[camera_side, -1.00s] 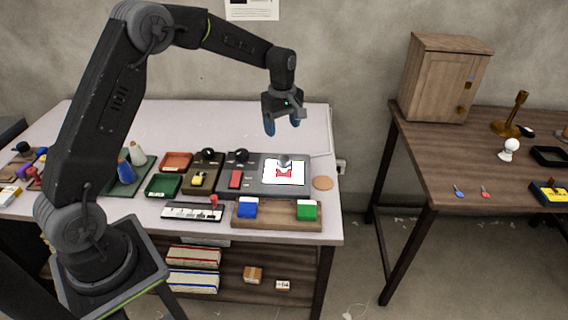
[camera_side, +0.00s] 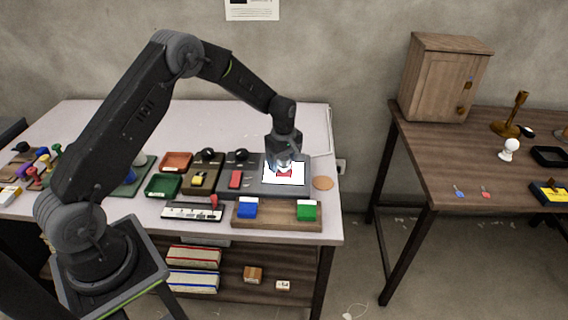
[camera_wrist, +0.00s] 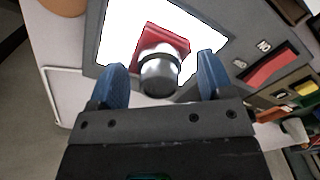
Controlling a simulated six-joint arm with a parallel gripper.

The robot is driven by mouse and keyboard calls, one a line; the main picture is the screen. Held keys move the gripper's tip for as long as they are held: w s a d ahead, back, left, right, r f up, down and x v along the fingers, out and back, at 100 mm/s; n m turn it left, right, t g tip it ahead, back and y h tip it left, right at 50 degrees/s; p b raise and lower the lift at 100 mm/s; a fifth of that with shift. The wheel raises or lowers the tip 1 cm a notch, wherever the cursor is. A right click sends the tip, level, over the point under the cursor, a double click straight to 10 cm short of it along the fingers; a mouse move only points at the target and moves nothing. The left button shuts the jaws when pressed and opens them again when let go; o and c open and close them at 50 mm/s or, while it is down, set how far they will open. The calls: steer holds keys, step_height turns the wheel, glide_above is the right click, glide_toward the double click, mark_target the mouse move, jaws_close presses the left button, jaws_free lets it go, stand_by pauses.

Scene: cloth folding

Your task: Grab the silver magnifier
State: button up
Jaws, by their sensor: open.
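The silver magnifier (camera_wrist: 158,74) is a short, shiny round piece. In the wrist view it stands between my two blue fingertips, with a gap on each side, over a red patch (camera_wrist: 164,41) on a bright white panel (camera_wrist: 193,24). My gripper (camera_wrist: 161,84) is open around it and holds nothing. In the side view my gripper (camera_side: 283,168) is low over the white panel (camera_side: 297,175), and it mostly hides the magnifier.
A wooden tray with a blue block (camera_side: 247,208) and a green block (camera_side: 307,210) lies in front. A round coaster (camera_side: 323,183) lies to the right. The table's back is clear.

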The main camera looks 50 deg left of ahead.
steer(key=shift+c, duration=0.2)
steer(key=c, duration=1)
